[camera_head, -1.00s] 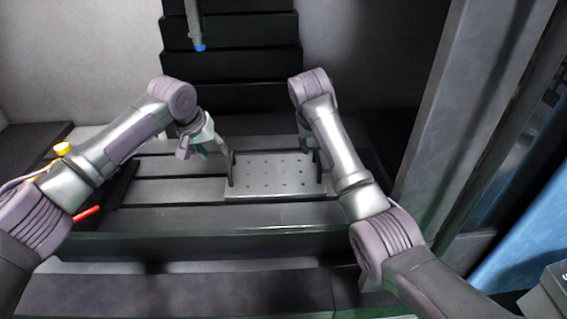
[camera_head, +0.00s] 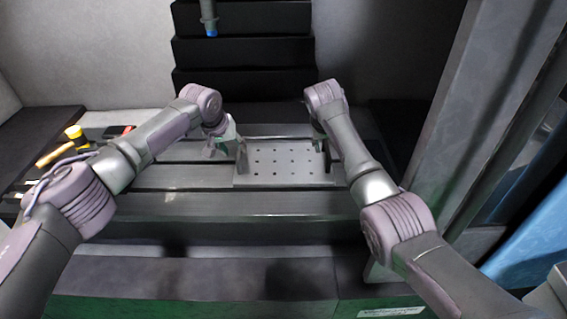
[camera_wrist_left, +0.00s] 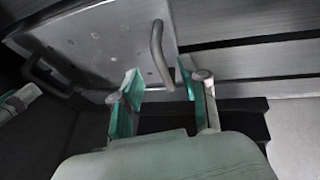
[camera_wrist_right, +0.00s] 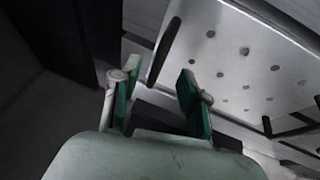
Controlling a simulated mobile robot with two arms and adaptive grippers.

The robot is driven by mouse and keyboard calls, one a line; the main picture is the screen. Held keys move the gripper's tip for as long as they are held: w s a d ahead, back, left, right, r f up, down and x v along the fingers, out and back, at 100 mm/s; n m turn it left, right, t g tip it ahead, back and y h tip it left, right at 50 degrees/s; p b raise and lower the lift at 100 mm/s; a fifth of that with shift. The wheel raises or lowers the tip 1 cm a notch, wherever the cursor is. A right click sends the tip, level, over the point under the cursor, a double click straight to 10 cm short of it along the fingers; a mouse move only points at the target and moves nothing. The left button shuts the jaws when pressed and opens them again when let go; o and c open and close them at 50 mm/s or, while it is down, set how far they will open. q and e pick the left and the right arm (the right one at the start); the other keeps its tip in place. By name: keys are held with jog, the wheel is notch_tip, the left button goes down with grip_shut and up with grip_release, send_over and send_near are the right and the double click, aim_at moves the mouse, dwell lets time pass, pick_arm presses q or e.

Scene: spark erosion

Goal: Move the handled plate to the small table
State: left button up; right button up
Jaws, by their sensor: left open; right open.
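The handled plate (camera_head: 285,166) is a flat metal plate with rows of holes and a dark handle at each side. It lies on the slotted machine bed. My left gripper (camera_head: 235,147) is at the plate's left handle. In the left wrist view its open fingers (camera_wrist_left: 155,92) stand just short of the handle (camera_wrist_left: 157,50), without closing on it. My right gripper (camera_wrist_right: 155,90) is open; in the right wrist view the near handle (camera_wrist_right: 164,48) is just beyond its fingers. In the head view my right arm mostly hides that gripper. I do not see a small table clearly.
A yellow-topped object (camera_head: 74,132) and other small tools lie at the left of the bed. A blue-tipped spindle (camera_head: 210,22) hangs above the back. A grey machine column (camera_head: 455,100) stands at the right. The bed's front left strip is clear.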

aim_at(238, 154)
pick_arm(q)
jog(key=x, duration=0.4)
jog(key=shift+w+d+f, duration=0.2)
jog(key=shift+f, duration=0.1)
pick_arm(e)
jog(key=x, duration=0.4)
jog(key=shift+w+d+f, duration=0.15)
jog(key=shift+w+f, duration=0.1)
pick_arm(q)
jog(key=shift+w+f, duration=0.2)
jog(key=shift+f, duration=0.3)
pick_arm(e)
jog(key=shift+w+d+f, duration=0.1)
jog(key=shift+w+f, duration=0.05)
jog(key=shift+f, duration=0.4)
pick_arm(q)
grip_shut()
pick_arm(e)
grip_shut()
